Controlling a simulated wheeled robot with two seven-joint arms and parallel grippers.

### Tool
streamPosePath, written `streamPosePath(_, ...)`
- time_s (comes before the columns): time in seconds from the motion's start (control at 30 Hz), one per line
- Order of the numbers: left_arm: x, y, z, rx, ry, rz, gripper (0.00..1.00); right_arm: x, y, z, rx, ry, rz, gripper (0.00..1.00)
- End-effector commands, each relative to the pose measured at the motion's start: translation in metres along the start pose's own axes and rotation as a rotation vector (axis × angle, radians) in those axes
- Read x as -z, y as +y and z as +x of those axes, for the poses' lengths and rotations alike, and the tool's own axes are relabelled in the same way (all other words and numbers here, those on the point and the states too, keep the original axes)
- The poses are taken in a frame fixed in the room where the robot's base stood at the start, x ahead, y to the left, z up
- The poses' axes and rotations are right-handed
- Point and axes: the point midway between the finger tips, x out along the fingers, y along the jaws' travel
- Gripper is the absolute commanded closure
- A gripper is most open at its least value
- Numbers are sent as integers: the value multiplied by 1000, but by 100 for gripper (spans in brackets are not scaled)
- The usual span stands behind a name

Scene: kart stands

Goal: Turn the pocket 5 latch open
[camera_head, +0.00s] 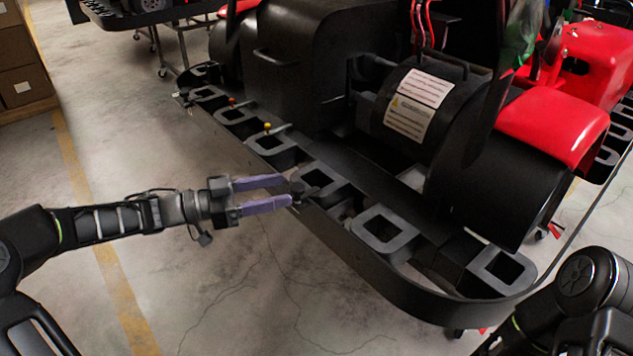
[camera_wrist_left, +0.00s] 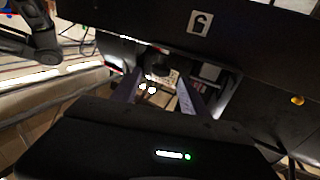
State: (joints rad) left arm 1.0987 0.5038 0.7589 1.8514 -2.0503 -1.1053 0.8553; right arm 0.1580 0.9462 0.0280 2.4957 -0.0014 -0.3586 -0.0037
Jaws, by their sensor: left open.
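A row of square black pockets runs along the kart's front rail. My left gripper (camera_head: 288,191), with purple fingers, is open at the outer edge of the rail, beside the pocket (camera_head: 322,178) near the middle. A small dark latch knob (camera_head: 298,187) sits at its fingertips. In the left wrist view the two fingers (camera_wrist_left: 160,92) stand apart, with a dark round knob (camera_wrist_left: 158,69) between their tips; I cannot tell whether they touch it.
Pockets farther left have a red knob (camera_head: 231,101) and a yellow knob (camera_head: 267,126). A black drum with white labels (camera_head: 418,98) and red bodywork (camera_head: 553,125) stand behind the rail. The concrete floor (camera_head: 220,290) in front is clear. Brown boxes (camera_head: 20,60) stand far left.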

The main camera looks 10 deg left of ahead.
Motion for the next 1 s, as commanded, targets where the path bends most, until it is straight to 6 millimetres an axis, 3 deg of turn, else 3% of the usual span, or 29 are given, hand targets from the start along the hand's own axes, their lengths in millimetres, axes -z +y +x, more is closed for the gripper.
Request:
streamPosePath(0.27, 0, 1, 14, -3, 2, 0, 48, 0, 0, 1, 0, 0, 1, 64)
streamPosePath(0.7, 0, 1, 74, -3, 1, 0, 48, 0, 1, 2, 0, 0, 1, 64)
streamPosePath(1.0, 0, 0, 79, 0, 0, 1, 48, 0, 1, 2, 0, 0, 1, 64)
